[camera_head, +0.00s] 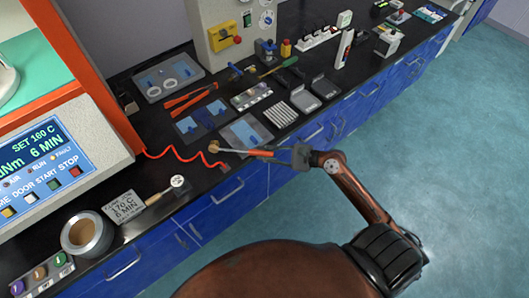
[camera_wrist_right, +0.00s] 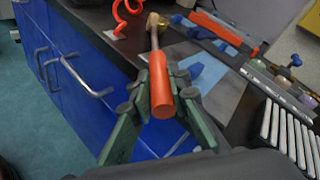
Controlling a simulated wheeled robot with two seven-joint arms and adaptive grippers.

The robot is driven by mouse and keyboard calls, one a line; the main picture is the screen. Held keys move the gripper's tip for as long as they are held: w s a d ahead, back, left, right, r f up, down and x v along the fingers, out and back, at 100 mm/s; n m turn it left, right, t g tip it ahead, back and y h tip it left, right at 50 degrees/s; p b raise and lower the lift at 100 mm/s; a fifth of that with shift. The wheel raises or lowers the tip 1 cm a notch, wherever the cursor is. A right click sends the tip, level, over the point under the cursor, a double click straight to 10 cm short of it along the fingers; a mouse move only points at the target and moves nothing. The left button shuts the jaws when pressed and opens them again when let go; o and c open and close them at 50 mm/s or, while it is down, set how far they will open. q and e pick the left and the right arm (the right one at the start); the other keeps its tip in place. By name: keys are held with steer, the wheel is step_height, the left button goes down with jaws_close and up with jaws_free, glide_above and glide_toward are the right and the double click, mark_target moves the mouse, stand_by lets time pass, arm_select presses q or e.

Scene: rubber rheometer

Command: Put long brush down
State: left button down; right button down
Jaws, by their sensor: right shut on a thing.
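In the right wrist view the brush (camera_wrist_right: 158,72) points away from me, handle end nearest. My right gripper (camera_head: 280,153) is shut on the handle; in the wrist view the green fingers of the gripper (camera_wrist_right: 160,104) sit on both sides of it. The brush lies roughly level over the front edge of the black bench (camera_head: 200,184), its head over the bench. I cannot tell whether the head touches the surface. My left gripper is not in view.
A red coiled cord (camera_head: 180,156) lies left of the brush head. A grey tray with a blue sheet (camera_head: 245,134) and several metal bars (camera_head: 280,114) lie behind the gripper. Blue drawers are below.

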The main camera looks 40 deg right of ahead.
steer(key=c, duration=1.8)
jaws_free()
steer(key=shift+f, duration=0.1)
